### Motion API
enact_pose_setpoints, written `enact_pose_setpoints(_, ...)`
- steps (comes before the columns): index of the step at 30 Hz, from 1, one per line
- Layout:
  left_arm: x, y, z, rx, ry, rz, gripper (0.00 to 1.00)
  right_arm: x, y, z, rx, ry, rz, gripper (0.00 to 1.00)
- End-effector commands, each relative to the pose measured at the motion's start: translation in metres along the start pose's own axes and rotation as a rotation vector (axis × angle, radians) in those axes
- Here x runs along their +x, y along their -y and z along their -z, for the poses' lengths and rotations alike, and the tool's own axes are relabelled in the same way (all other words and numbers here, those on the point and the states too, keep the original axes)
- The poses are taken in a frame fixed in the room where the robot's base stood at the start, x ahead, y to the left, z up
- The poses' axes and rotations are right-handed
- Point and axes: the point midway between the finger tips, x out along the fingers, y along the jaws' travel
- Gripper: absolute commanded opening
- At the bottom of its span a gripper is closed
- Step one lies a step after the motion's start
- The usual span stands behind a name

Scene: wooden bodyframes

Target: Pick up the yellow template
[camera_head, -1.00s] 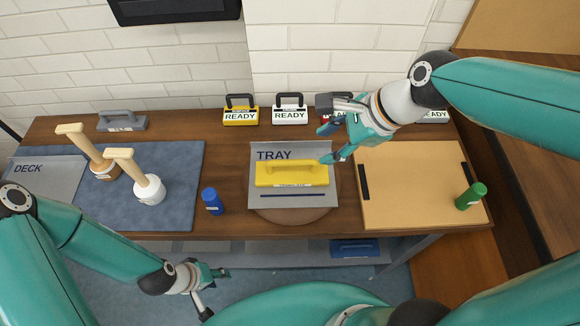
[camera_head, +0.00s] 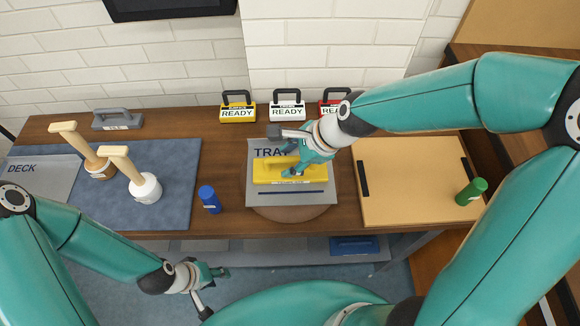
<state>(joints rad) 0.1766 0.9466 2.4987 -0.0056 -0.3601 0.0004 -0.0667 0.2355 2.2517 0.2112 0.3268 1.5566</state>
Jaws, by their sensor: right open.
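The yellow template (camera_head: 262,177) is a yellow block with a handle on top and a white label on its front. It lies on the grey tray (camera_head: 265,199) marked TRAY, at the middle of the table. My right gripper (camera_head: 287,160) is open over the template, with its fingers around the handle area. It covers the handle and the template's right part, so whether it touches the handle I cannot tell. My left gripper (camera_head: 215,275) hangs low in front of the table, away from the template; its jaws are too small to read.
Several READY blocks, one of them yellow (camera_head: 238,113), stand along the wall. A blue bottle (camera_head: 209,200) stands left of the tray. A tan board (camera_head: 410,200) with a green bottle (camera_head: 471,191) lies to the right. Two wooden-handled tools stand on the blue mat (camera_head: 185,170).

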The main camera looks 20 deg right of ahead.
Motion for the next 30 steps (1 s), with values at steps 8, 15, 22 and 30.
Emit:
enact_pose_setpoints(8, 0.0001, 0.0, -0.0001, 0.0, 0.0, 0.0, 0.4, 0.0013, 0.0004, -0.0004, 0.0, 0.0, 0.001, 0.4)
enact_pose_setpoints(15, 0.0001, 0.0, -0.0001, 0.0, 0.0, 0.0, 0.4, 0.0011, 0.0004, -0.0003, 0.0, 0.0, 0.001, 0.0)
enact_pose_setpoints(22, 0.0, 0.0, -0.0001, 0.0, 0.0, 0.0, 0.4, 0.001, 0.0004, -0.0002, 0.0, 0.0, 0.001, 0.0)
enact_pose_setpoints(30, -0.0002, -0.0001, -0.0001, 0.0, 0.0, 0.0, 0.4, 0.0001, 0.0013, -0.0006, 0.0, 0.001, 0.004, 0.0)
